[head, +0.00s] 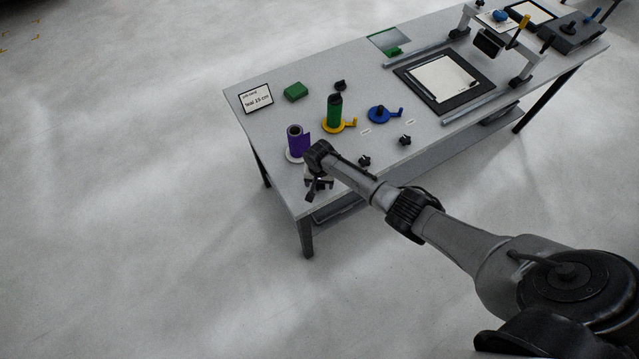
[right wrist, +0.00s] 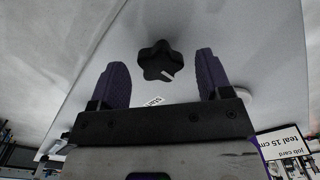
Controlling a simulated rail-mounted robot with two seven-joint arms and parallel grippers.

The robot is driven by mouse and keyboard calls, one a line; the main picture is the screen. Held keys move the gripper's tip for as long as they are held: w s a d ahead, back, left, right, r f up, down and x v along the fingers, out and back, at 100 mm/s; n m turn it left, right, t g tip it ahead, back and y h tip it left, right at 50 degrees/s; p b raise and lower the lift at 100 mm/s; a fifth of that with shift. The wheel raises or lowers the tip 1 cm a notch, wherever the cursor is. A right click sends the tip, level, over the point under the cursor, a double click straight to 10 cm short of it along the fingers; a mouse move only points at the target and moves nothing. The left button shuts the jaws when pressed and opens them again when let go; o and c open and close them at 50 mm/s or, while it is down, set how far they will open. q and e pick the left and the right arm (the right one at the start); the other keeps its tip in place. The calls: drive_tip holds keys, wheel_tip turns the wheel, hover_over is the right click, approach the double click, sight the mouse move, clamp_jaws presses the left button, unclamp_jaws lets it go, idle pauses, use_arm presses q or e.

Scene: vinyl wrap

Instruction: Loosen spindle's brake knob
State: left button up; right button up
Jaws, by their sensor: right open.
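A black lobed brake knob (right wrist: 160,62) with a white pointer mark shows in the right wrist view. It lies ahead of and between the two fingers of my right gripper (right wrist: 160,78), with clear gaps on both sides. The fingers are open and empty. In the head view my right gripper (head: 319,187) hangs over the table's near left corner, beside the spindle with the purple roll (head: 295,140). The knob under it is hidden or too small to tell there. Other black knobs stand near it, one to the right (head: 364,160). My left gripper is not in view.
A green roll (head: 334,112) stands on a yellow cranked base, and a blue cranked base (head: 379,114) is empty. A job card (head: 257,98) reading teal 15 cm and a green block (head: 296,91) lie behind. A black-framed board (head: 444,80) sits farther right.

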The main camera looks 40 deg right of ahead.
drive_tip(key=shift+f, duration=0.4)
drive_tip(key=shift+c, duration=0.4)
drive_tip(key=c, duration=0.8)
drive_tip(key=shift+c, duration=0.2)
